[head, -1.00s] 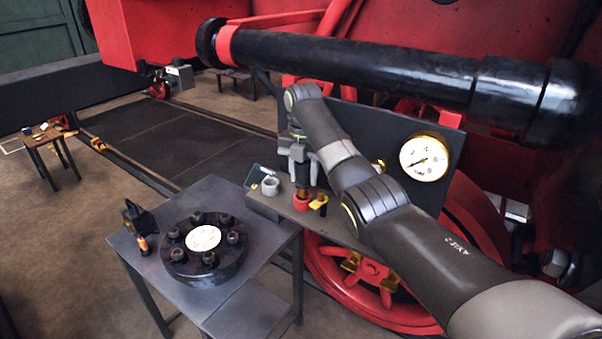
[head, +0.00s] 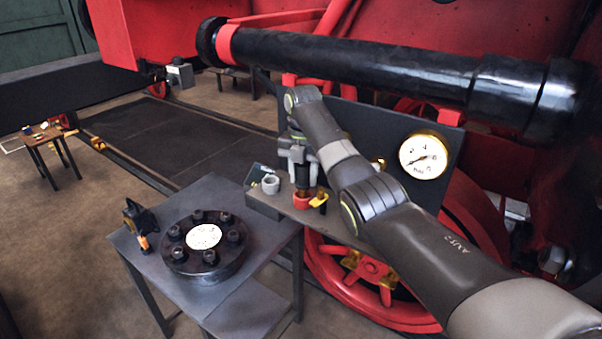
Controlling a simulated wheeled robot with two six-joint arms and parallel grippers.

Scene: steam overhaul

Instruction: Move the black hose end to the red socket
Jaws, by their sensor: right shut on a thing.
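The red socket (head: 302,202) stands on the grey ledge below the gauge panel. My right gripper (head: 299,172) points down directly above it, shut on the black hose end (head: 305,178). The hose end is upright, and its brass-coloured lower part is at the mouth of the red socket. I cannot tell whether it is inside or just above it. The rest of the hose is hidden behind my right arm. My left gripper is not in view.
A grey socket (head: 270,184) is left of the red one, and a yellow lever (head: 319,199) is close on its right. A pressure gauge (head: 423,157) is on the panel. A bolted black flange (head: 205,262) sits on the grey table (head: 262,258) in front.

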